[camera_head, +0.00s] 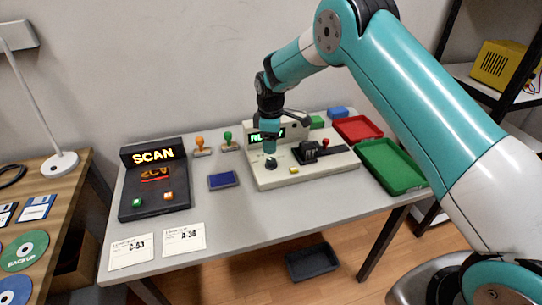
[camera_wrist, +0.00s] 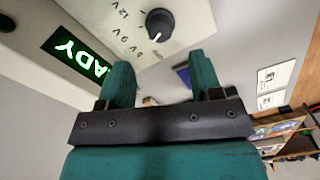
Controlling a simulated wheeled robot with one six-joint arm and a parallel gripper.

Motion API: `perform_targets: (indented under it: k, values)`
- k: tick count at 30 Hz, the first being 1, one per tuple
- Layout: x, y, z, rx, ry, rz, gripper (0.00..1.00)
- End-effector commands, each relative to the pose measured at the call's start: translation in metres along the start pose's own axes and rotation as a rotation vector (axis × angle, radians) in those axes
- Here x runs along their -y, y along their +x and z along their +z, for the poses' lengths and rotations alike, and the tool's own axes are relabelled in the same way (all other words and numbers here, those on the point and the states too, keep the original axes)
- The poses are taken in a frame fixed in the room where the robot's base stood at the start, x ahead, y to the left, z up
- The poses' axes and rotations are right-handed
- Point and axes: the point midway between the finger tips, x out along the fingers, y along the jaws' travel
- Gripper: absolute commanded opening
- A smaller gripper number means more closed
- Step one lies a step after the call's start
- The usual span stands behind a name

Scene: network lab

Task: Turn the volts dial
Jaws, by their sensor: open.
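The volts dial is a round black knob with a white pointer line, on the pale face of a bench unit (camera_head: 318,172). It shows in the head view (camera_head: 271,163) and near the top of the wrist view (camera_wrist: 159,24). My gripper (camera_head: 270,146) is open and empty, above and apart from the dial. Its two teal fingers (camera_wrist: 162,78) lie below the dial in the wrist view.
A green READY display (camera_wrist: 78,55) stands behind the dial. A black clamp-like part (camera_head: 312,152) and a red knob sit to its right on the unit. A yellow button (camera_head: 294,170) is close by. Left are a blue pad (camera_head: 223,181) and a SCAN box (camera_head: 155,190).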

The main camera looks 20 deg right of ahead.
Motion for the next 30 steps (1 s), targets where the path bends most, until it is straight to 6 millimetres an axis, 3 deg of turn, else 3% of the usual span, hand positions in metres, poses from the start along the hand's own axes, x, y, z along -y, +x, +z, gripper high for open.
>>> perform_targets:
  k: [3, 9, 15, 23, 30]
  values:
    - [0.000, 0.026, 0.001, 0.002, 0.002, -0.003, 0.59]
    - [0.000, 0.058, 0.001, 0.001, 0.002, -0.002, 0.59]
    - [-0.001, 0.071, 0.001, -0.001, 0.002, 0.001, 0.59]
    - [-0.001, 0.072, 0.001, -0.001, 0.002, 0.001, 0.59]
    - [-0.001, 0.072, 0.001, -0.001, 0.002, 0.001, 0.09]
